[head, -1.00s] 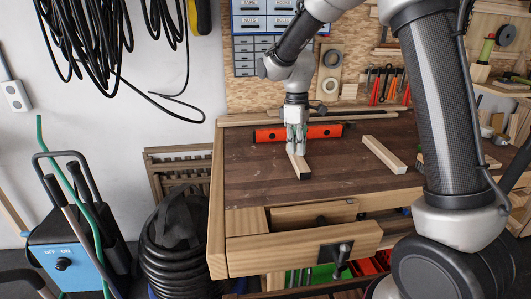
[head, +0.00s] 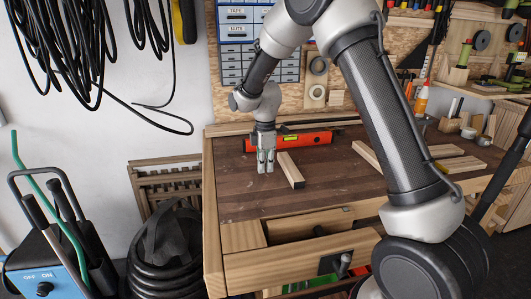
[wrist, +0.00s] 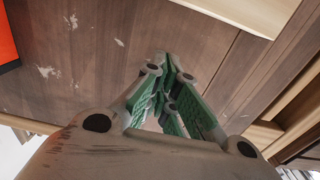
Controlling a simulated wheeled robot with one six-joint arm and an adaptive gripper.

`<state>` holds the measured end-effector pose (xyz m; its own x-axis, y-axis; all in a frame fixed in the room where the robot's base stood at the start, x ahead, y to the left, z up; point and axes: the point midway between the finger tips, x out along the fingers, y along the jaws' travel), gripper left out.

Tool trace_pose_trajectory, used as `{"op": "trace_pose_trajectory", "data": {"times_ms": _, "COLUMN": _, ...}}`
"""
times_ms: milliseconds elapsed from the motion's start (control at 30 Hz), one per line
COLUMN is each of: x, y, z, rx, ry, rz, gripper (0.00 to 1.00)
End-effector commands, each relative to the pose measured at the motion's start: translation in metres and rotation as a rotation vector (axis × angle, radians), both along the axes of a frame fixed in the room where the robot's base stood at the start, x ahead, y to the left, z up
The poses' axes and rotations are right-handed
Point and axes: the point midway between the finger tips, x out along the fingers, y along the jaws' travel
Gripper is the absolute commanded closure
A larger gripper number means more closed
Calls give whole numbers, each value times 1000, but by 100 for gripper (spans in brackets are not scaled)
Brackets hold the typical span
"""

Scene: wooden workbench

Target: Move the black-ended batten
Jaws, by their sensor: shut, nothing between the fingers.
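The black-ended batten (head: 287,166) lies on the workbench top (head: 225,190), its dark end toward the front edge. Its far end is close to the red level. My gripper (head: 265,168) is just left of the batten, low over the bench and apart from it. In the wrist view my gripper (wrist: 168,95) has its green-padded fingers together with nothing between them. A pale batten (wrist: 245,12) shows at the top of that view, cut off by the frame; its black end is not visible there.
A red level (head: 305,138) lies behind the batten. Another pale batten (head: 367,157) lies to the right, partly behind my arm. More wood pieces (head: 462,164) lie farther right. An open drawer (head: 300,255) juts out below the front edge. The bench's left front is clear.

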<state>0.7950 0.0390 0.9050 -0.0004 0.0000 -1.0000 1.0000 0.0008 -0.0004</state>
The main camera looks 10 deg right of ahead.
Motion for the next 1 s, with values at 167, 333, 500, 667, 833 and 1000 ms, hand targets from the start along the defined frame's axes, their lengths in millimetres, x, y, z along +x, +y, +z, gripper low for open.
{"op": "trace_pose_trajectory", "data": {"times_ms": 167, "x": 0, "y": -21, "z": -11, "rx": 0, "ry": -1, "rz": -4, "gripper": 100}}
{"op": "trace_pose_trajectory", "data": {"times_ms": 333, "x": 0, "y": -36, "z": -11, "rx": 0, "ry": -1, "rz": -2, "gripper": 100}}
{"op": "trace_pose_trajectory", "data": {"times_ms": 500, "x": 0, "y": -40, "z": -10, "rx": 0, "ry": -1, "rz": 0, "gripper": 100}}
{"op": "trace_pose_trajectory", "data": {"times_ms": 667, "x": 0, "y": -40, "z": -10, "rx": 0, "ry": 0, "rz": 0, "gripper": 100}}
{"op": "trace_pose_trajectory", "data": {"times_ms": 833, "x": 0, "y": -46, "z": -10, "rx": 0, "ry": 0, "rz": -2, "gripper": 100}}
{"op": "trace_pose_trajectory", "data": {"times_ms": 1000, "x": 0, "y": -84, "z": -10, "rx": 0, "ry": 0, "rz": -7, "gripper": 100}}
